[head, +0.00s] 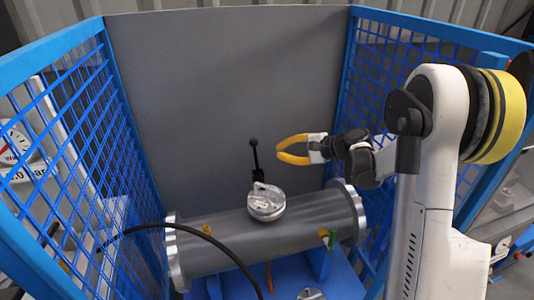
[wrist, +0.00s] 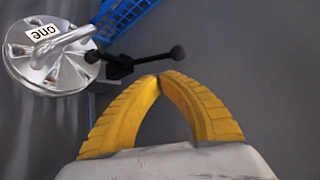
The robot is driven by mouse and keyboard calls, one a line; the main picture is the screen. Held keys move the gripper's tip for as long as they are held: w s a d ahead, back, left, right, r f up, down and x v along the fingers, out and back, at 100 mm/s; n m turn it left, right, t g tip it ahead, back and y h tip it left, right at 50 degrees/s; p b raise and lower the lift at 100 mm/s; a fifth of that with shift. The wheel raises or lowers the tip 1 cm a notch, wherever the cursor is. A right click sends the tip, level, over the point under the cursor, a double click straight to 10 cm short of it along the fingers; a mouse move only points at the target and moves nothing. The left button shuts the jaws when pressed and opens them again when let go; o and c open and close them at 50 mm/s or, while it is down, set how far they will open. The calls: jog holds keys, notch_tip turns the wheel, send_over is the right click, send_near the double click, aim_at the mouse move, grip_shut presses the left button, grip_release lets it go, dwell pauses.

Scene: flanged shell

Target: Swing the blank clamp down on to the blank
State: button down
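The blank (head: 266,203) is a round silvery disc with a bar handle, lying on top of the grey flanged shell (head: 220,232). In the wrist view the blank (wrist: 30,72) is at upper left, with a white "one" label. The blank clamp (head: 255,160) is black, with a ball-ended lever standing upright behind the blank. In the wrist view the clamp (wrist: 125,66) lies just beyond my fingertips. My gripper (head: 275,155) has yellow fingers with tips together and nothing visible between them. It is right of the clamp's lever, apparently apart from it. The yellow tips (wrist: 158,77) also meet in the wrist view.
Blue mesh guards (head: 80,140) stand left and right, with a grey panel (head: 225,90) behind. The shell rests on a blue stand (head: 335,280). A black hose (head: 225,248) curves across the front left. A gauge (head: 14,143) is beyond the left mesh.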

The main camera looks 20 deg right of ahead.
jog(key=shift+v, duration=1.7)
jog(key=shift+w+d, duration=0.1)
jog(key=s+a+r+n+g+h, duration=0.1)
jog(key=s+a+r+n+h, duration=0.15)
jog(key=s+a, duration=0.35)
jog(key=s+a+r+n+g+h, duration=0.2)
jog(key=s+a+n, duration=0.15)
jog(key=s, duration=0.45)
jog(key=s+f+n+h, duration=0.1)
jog(key=s+n+h, duration=0.4)
jog(key=s, duration=1.2)
jog(key=shift+s+d+f+n+t, duration=0.2)
jog(key=shift+d+f+n+t, duration=0.15)
jog(key=shift+n, duration=0.85)
